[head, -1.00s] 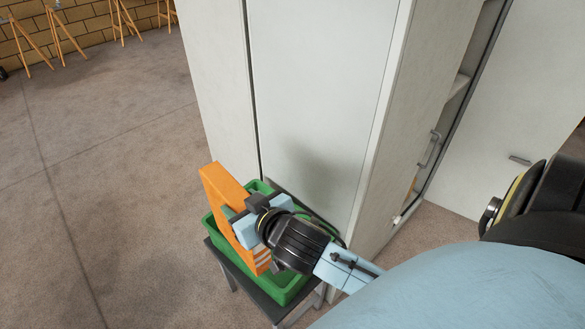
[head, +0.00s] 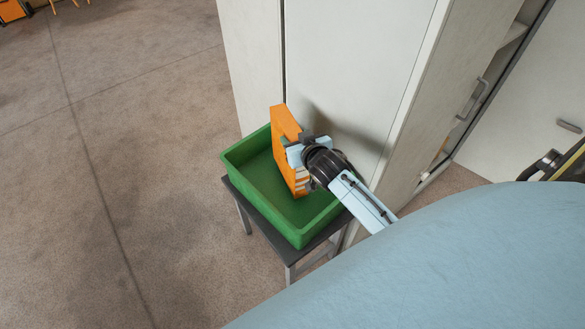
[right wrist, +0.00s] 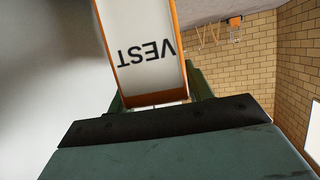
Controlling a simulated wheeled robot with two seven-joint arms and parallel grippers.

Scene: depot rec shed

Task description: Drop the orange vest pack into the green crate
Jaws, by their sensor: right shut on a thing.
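The orange vest pack (head: 283,135) is held upright by my right gripper (head: 296,151), which is shut on it. In the head view the pack is above the green crate (head: 251,202), toward its back right part. Its lower end appears at or just inside the crate's opening; I cannot tell whether it touches the floor or wall. In the right wrist view the pack (right wrist: 150,60) shows a white face with the word VEST upside down. The visible part of the crate floor is bare. My left gripper is not in view.
The crate stands on a small dark-topped stand (head: 266,222) with grey legs. A tall pale cabinet (head: 345,60) rises right behind the crate. Its side on the right is open, with shelves and a handle (head: 481,90). Carpet floor (head: 130,170) is clear on the left.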

